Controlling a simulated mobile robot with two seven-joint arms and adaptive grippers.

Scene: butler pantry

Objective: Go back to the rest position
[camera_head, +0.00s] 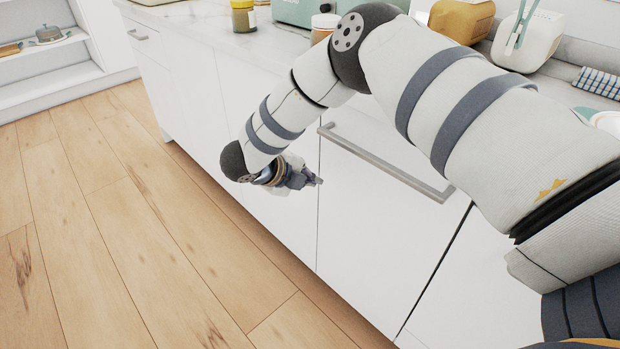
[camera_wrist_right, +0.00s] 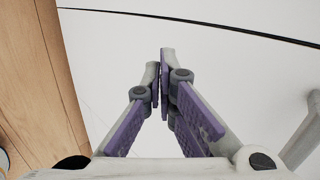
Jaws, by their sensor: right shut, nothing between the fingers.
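My right arm comes in from the right in the head view, bent at the elbow and reaching down along the front of the white cabinet (camera_head: 370,235). My right gripper (camera_head: 316,181) is in front of the cabinet face, just left of and below a long metal handle (camera_head: 390,168). In the right wrist view the two fingers of the right gripper (camera_wrist_right: 161,60) meet at the tips, with nothing between them. Behind them is the white cabinet front (camera_wrist_right: 240,75). My left gripper is not in view.
The countertop (camera_head: 215,35) above holds a jar (camera_head: 243,16), a green appliance (camera_head: 295,12) and a cream toaster-like appliance (camera_head: 528,40). The wooden floor (camera_head: 110,230) at left is clear. A white shelf (camera_head: 50,75) stands at far left.

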